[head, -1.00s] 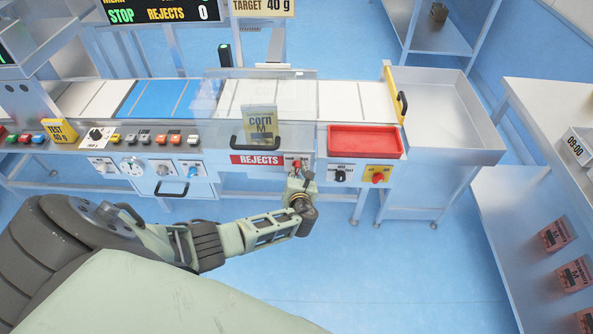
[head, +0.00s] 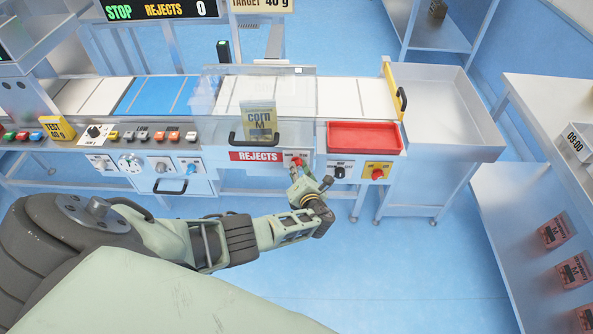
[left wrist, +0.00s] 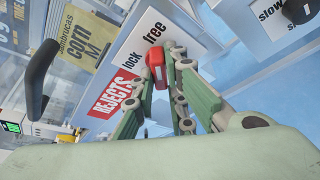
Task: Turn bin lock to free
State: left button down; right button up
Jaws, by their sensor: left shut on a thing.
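The bin lock is a small red knob (left wrist: 156,70) on a white plate (left wrist: 165,30) lettered "lock" and "free". In the left wrist view its red grip lies between my left fingers, near the word "free". My left gripper (head: 298,174) is shut on this knob at the machine's front panel, right of the red REJECTS label (head: 256,156). In the head view the knob (head: 296,161) shows only as a small red patch above the fingers. The fingers hide part of it and of its plate. My right gripper is in neither view.
A black bin handle (head: 254,138) and a corn pouch (head: 259,120) are just left of and above the knob. A black speed knob (head: 340,172) and a red button (head: 377,174) are to the right. The floor (head: 400,270) in front is clear.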

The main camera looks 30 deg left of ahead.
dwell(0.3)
pick_arm(q)
jog(key=c, duration=1.8)
grip_release()
jog(key=shift+o, duration=0.2)
jog(key=v, duration=1.2)
jog(key=shift+w, duration=0.1)
